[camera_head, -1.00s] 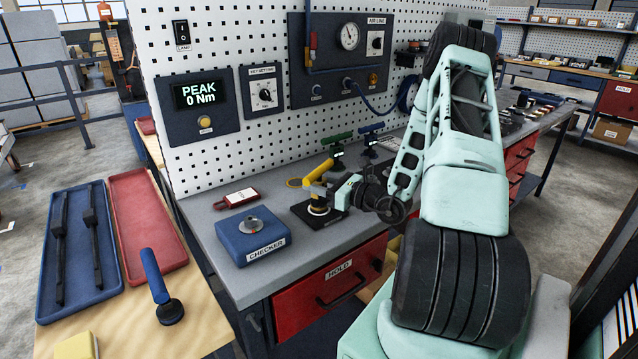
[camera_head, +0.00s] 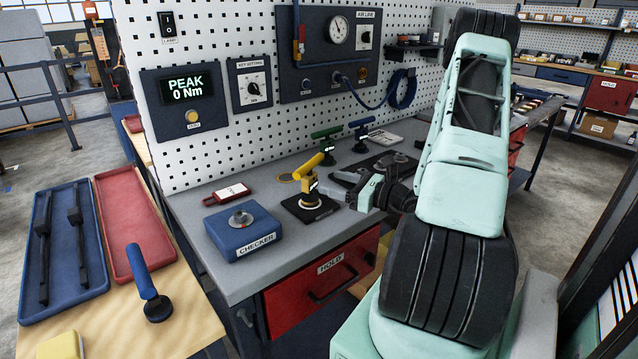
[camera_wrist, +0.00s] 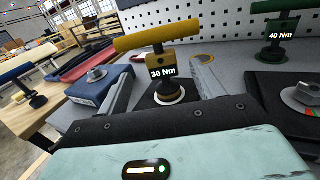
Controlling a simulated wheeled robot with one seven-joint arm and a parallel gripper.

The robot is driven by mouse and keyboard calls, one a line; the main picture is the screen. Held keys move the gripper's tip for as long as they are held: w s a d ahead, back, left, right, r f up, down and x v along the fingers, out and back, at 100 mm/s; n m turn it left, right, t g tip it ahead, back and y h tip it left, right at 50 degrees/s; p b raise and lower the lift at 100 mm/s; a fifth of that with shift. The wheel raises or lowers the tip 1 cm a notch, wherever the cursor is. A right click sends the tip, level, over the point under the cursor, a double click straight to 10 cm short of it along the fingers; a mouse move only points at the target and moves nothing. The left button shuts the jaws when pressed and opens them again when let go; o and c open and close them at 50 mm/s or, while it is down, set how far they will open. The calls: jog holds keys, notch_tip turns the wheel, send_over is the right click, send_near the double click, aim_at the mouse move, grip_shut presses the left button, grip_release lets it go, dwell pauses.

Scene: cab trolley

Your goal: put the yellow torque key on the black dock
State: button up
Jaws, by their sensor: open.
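The yellow torque key (camera_head: 311,180), with a T-shaped handle, stands upright on the black dock (camera_head: 292,206). In the wrist view the yellow key (camera_wrist: 157,62) reads 30 Nm, and its foot sits within a pale ring on the black dock (camera_wrist: 148,101). My gripper (camera_head: 350,193) is open and empty, just right of the key in the head view. In the wrist view my gripper's two fingers (camera_wrist: 162,78) are spread to the left and right of the key's lower part, with the key beyond them and a visible gap.
A blue checker box (camera_head: 242,232) and a red tag (camera_head: 227,193) lie left of the dock. The pegboard wall (camera_head: 225,150) rises behind the bench. A blue-handled key (camera_head: 146,275) stands on the wooden table.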

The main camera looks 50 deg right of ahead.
jog(key=shift+s+d, duration=0.15)
jog(key=shift+s, duration=0.85)
jog(key=shift+s+d, duration=0.1)
jog(key=shift+s, duration=0.9)
